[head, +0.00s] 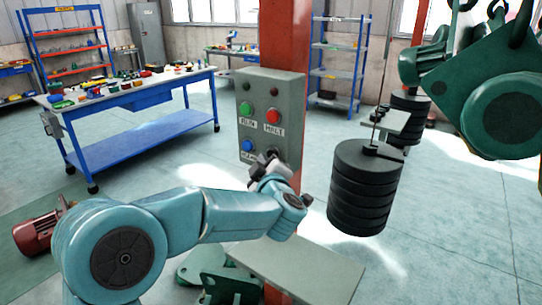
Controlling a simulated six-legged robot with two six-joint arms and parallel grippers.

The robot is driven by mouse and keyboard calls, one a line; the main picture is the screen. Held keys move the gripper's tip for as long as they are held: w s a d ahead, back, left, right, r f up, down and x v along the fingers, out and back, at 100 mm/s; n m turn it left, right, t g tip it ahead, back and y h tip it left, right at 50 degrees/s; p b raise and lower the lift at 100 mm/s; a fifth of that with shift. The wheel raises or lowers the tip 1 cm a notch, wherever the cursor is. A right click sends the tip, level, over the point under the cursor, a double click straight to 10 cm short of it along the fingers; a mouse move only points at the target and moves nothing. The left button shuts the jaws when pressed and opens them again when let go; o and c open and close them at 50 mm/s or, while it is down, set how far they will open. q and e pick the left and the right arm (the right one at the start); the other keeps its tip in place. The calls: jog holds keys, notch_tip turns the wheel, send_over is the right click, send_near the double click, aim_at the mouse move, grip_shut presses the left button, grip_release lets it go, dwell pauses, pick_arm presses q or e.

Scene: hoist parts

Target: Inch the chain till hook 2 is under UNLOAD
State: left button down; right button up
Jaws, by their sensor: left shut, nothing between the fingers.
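A grey control box (270,130) is fixed to the orange-red post. It carries a green button (245,108) labelled RUN, a red button (273,116) labelled HALT and a blue button (247,145), whose label is partly hidden. My left gripper (260,170) is shut and empty at the box's lower edge, just below and right of the blue button in the picture. I cannot tell whether it touches the box. A stack of black weights (365,190) hangs on a thin rod to the right. No hook number or UNLOAD sign is readable. My right gripper is out of view.
Dark green hoist machinery (490,90) fills the upper right. More black weights (410,112) hang behind. A blue workbench (140,100) with small parts stands at left, and a red motor (38,232) lies on the floor. A flat grey plate (295,268) is at the post's foot.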

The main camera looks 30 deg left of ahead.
pick_arm(q)
jog(key=shift+w, duration=0.1)
dwell(0.7)
jog(key=shift+w, duration=0.35)
